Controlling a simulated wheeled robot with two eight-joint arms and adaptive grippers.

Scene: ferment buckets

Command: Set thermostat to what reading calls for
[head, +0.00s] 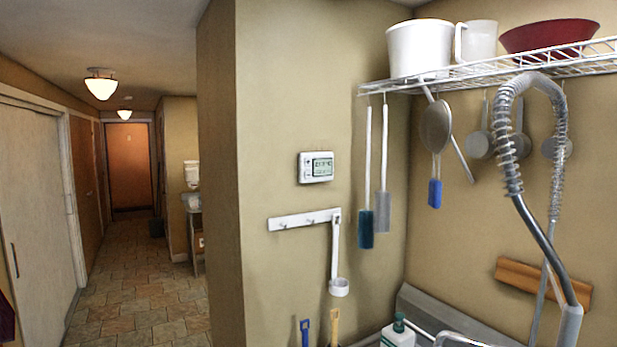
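A small white thermostat (316,167) is fixed to the tan wall near the middle of the head view. Neither of my grippers is in view, and nothing touches the thermostat.
A white hook rail (300,219) with a hanging white ladle (337,285) is below the thermostat. A wire shelf (500,70) with hanging utensils and a coiled spray hose (510,140) is on the right. A tiled corridor (140,310) runs back on the left and looks mostly clear.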

